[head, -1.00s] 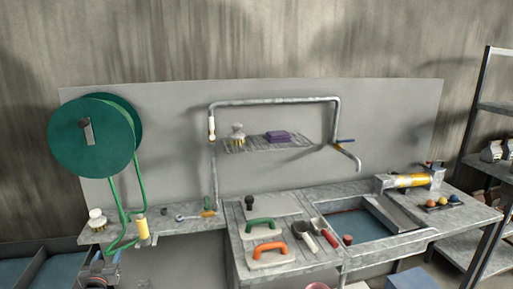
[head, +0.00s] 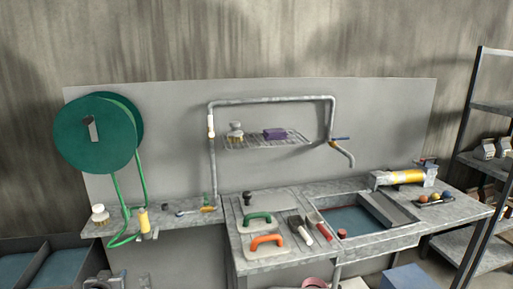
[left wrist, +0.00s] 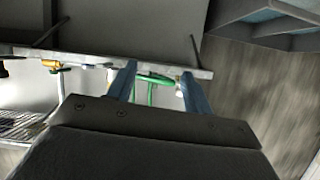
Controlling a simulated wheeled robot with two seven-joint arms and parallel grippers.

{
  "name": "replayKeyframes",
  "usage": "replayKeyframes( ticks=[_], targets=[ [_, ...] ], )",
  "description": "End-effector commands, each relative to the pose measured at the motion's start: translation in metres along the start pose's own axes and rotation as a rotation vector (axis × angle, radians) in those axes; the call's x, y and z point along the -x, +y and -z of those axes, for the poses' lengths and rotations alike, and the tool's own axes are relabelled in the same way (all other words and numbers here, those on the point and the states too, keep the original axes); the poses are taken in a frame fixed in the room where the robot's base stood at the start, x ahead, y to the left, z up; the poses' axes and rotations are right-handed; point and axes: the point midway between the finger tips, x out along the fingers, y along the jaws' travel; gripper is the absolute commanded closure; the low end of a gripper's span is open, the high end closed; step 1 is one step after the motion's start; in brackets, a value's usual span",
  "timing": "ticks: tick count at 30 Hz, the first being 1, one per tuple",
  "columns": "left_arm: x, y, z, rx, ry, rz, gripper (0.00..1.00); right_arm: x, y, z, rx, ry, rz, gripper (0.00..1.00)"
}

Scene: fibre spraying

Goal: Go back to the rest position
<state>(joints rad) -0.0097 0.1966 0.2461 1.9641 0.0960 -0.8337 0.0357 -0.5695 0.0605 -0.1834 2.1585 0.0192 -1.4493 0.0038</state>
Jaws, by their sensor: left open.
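My left gripper (head: 103,282) shows at the bottom left of the head view, below the shelf's front edge. In the left wrist view its two blue-grey fingers (left wrist: 158,88) stand wide apart, with nothing held between them. The green hose (head: 124,240) hangs from the green reel (head: 92,133) and loops in front of the shelf to the yellow spray nozzle (head: 143,221). In the left wrist view the hose (left wrist: 152,80) shows beyond the gap between the fingers. The gripper is apart from the hose. My right gripper is not in view.
A metal shelf (head: 170,222) runs along the wall to a counter with a sink (head: 352,223). Green (head: 257,217) and orange (head: 266,240) handled tools and brushes lie on the counter. Blue-lined bins (head: 60,268) stand at the lower left. A rack (head: 470,150) stands at the right.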

Motion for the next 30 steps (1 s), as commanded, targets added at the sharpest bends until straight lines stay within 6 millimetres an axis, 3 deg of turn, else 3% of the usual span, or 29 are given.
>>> replayKeyframes(
  ticks=[4, 8, 14, 21, 25, 30],
  targets=[
    [0.017, 0.043, -0.031, -0.05, -0.18, -0.04, 0.49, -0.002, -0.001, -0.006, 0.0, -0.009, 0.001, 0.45],
    [0.049, 0.09, -0.087, -0.108, -0.369, -0.088, 0.49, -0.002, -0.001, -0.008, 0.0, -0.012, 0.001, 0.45],
    [0.112, 0.151, -0.175, -0.185, -0.597, -0.166, 0.49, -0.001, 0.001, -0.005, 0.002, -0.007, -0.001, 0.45],
    [0.202, 0.214, -0.273, -0.242, -0.777, -0.274, 0.49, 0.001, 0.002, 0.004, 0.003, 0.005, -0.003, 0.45],
    [0.252, 0.24, -0.321, -0.253, -0.85, -0.331, 0.49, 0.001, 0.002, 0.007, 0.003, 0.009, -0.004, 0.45],
    [0.304, 0.253, -0.374, -0.254, -0.944, -0.37, 0.49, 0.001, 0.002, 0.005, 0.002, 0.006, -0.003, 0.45]
  ],
)
